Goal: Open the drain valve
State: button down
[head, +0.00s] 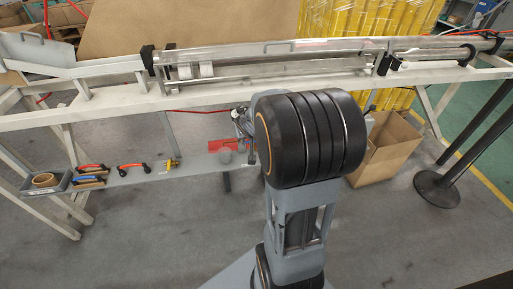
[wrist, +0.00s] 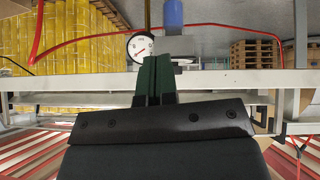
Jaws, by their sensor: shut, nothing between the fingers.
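My gripper (wrist: 153,85) shows in the wrist view with its two dark green fingers pressed together and nothing between them. Just beyond the fingertips are a round white pressure gauge (wrist: 140,46) with a red needle and a blue cylinder (wrist: 173,12) on a grey fitting. The fingers overlap the gauge's lower edge in the picture; I cannot tell whether they touch anything. I cannot make out a distinct drain valve handle. In the head view my arm hides the gripper and this air unit.
A long white frame (head: 95,110) with a clear tube on top spans the head view. A lower grey shelf (head: 135,177) carries several tools and a grey tray (head: 45,184). A cardboard box (head: 385,150) stands at right. A red hose (wrist: 38,35) curves near the gauge.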

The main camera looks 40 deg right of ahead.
jog(key=w+d+f+t+b, duration=0.1)
jog(key=w+d+f+b, duration=0.1)
jog(key=d+f, duration=0.4)
notch_tip(320, 180, down, 2)
jog(key=shift+w+d+f+m, duration=0.25)
jog(key=shift+w+d+m, duration=0.05)
jog(key=shift+m, duration=0.1)
jog(key=b+x, duration=0.4)
jog(key=x, duration=0.6)
jog(key=shift+a, duration=0.15)
jog(key=shift+w+a+r+y+p, duration=0.1)
jog(key=shift+w+r+y+p, duration=0.15)
jog(key=shift+p, duration=0.7)
